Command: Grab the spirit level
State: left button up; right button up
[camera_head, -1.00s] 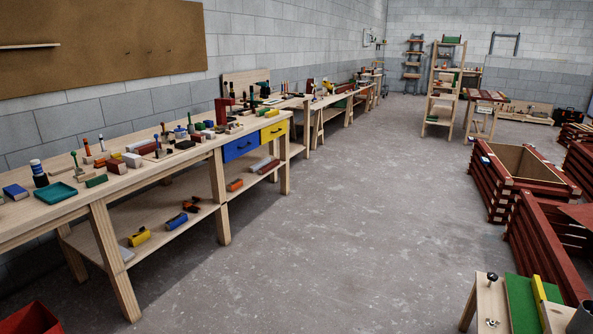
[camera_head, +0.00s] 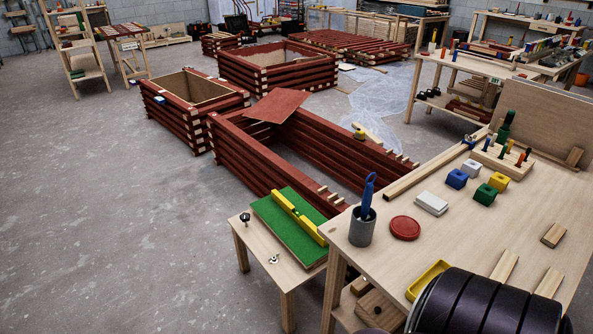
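The spirit level is a long yellow bar (camera_head: 298,215). It lies on a green mat (camera_head: 275,229) on a small low wooden table (camera_head: 258,252) at the lower middle of the head view. A lighter patch shows near the middle of the bar. Nothing covers it. Neither of my grippers shows in the view, so I see nothing holding the level.
A workbench (camera_head: 395,252) stands right of the low table, with a grey cup (camera_head: 362,228), a red disc (camera_head: 405,228) and coloured blocks. Red batten frames (camera_head: 252,150) stand behind the low table. The grey floor (camera_head: 110,220) at left is clear.

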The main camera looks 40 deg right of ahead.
aim_at(309, 227)
jog(key=i+z, duration=0.2)
jog(key=i, duration=0.3)
jog(key=i+j+z, duration=0.25)
jog(key=i, duration=0.2)
jog(key=i+j+z, duration=0.2)
jog(key=i, duration=0.25)
